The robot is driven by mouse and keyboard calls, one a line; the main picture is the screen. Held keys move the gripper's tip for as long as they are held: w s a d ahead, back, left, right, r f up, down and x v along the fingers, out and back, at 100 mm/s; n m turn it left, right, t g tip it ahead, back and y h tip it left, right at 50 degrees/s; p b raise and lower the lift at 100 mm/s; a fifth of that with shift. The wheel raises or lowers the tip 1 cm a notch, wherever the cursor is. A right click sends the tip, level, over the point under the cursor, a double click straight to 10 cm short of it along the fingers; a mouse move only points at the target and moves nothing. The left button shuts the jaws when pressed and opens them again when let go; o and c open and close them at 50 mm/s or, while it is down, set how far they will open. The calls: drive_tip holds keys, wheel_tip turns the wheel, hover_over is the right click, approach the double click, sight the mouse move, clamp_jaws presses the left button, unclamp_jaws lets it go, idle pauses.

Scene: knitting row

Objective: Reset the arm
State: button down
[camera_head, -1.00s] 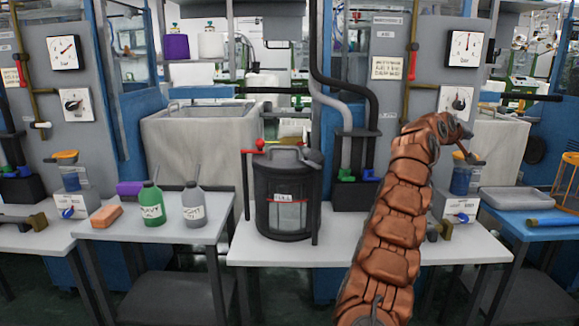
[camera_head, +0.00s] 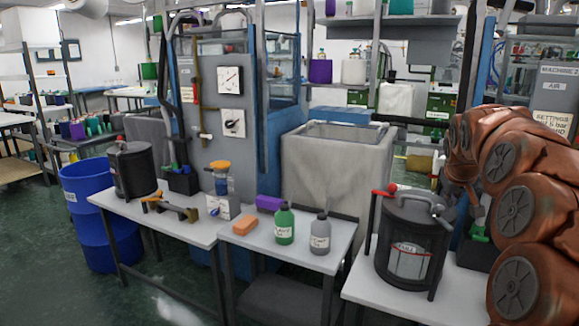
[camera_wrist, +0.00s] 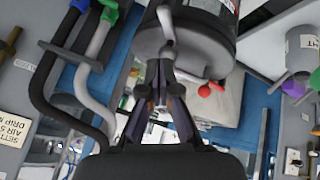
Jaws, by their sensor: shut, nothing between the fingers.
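My copper-coloured arm (camera_head: 515,200) is folded at the right side of the head view, with its end bent down beside the dark canister. In the wrist view my gripper (camera_wrist: 164,78) is shut and empty, its two dark fingers brought together. The fingertips appear close to the canister (camera_wrist: 200,35) and its lever in that view; I cannot tell whether they touch. In the head view the dark canister (camera_head: 408,248) with a red-knobbed lid stands upright on the right bench.
A second canister (camera_head: 131,168) is on the left bench. Blue barrels (camera_head: 88,190) stand on the floor. Floor at the front left is clear.

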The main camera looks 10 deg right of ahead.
drive_tip(key=s+a+n+g+y+p, duration=0.1)
drive_tip(key=s+a+y+p, duration=0.15)
drive_tip(key=s+a, duration=0.65)
drive_tip(key=s+a+n+g+y+p, duration=0.15)
drive_tip(key=s+a+p, duration=0.35)
drive_tip(key=a, duration=0.7)
drive_tip(key=s+a+f+g+p, duration=0.1)
drive_tip(key=s+a+p, duration=0.1)
drive_tip(key=s, duration=0.7)
drive_tip(key=s+a+f+g+p, duration=0.1)
drive_tip(key=s+a+g+p, duration=0.1)
drive_tip(key=s+a, duration=0.3)
drive_tip(key=s+a+f+m+g+p, duration=0.1)
drive_tip(key=s+a+g+p, duration=0.1)
drive_tip(key=s, duration=1.1)
drive_tip(key=shift+a, duration=0.9)
drive_tip(key=shift+d, duration=0.1)
